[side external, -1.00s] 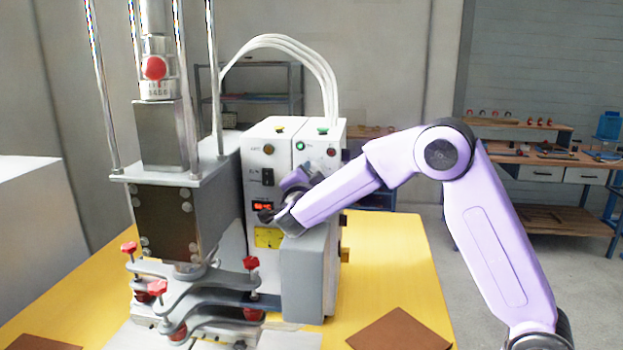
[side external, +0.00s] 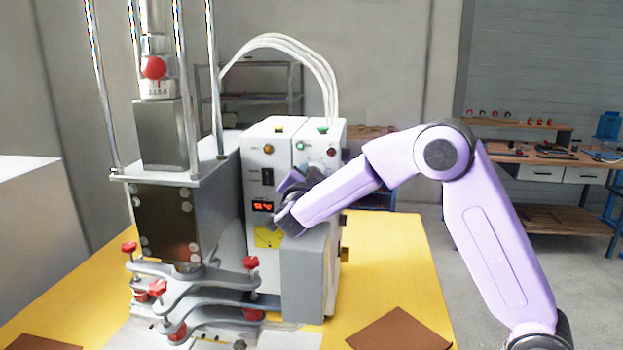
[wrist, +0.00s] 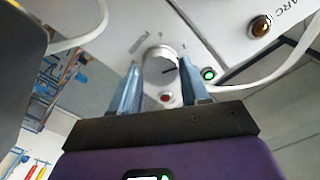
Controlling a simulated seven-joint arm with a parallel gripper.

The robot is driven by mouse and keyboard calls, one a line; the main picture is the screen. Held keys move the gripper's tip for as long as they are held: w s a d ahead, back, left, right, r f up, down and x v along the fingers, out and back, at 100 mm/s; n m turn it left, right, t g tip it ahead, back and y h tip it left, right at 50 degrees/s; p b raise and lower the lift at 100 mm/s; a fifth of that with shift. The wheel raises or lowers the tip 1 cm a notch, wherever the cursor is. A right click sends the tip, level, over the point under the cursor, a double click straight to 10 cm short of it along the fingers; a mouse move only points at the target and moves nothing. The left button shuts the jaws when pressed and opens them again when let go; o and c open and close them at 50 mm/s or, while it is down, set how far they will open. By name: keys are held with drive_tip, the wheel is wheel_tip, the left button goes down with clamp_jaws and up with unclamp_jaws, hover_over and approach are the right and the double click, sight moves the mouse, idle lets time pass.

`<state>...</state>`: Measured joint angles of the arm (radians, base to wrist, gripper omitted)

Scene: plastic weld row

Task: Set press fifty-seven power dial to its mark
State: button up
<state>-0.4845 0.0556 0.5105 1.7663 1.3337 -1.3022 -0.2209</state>
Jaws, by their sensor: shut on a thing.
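The power dial (wrist: 160,66) is a round grey knob with a dark pointer line on a white panel, in the wrist view. Printed marks sit around it; I cannot read them. My gripper (wrist: 158,80) has its two blue-grey fingers on either side of the dial, shut on it. In the side view my gripper (side external: 287,205) is at the front of the white control box (side external: 268,150), and the dial is hidden behind my wrist. The press (side external: 165,215) stands to the left.
A green lamp (wrist: 208,75) and a red button (wrist: 165,98) are close to the fingers. White cables (side external: 285,42) rise behind the box. Red-knobbed clamps (side external: 200,290) are at lower left. Brown sheets (side external: 400,330) lie on the yellow table (side external: 385,260).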

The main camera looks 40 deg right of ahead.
drive_tip(key=o, duration=1)
drive_tip(key=shift+o, duration=0.2)
drive_tip(key=shift+a, duration=0.1)
drive_tip(key=v, duration=1.7)
drive_tip(key=shift+s+a+r, duration=0.1)
drive_tip(key=shift+s+a, duration=0.05)
drive_tip(key=shift+s, duration=0.05)
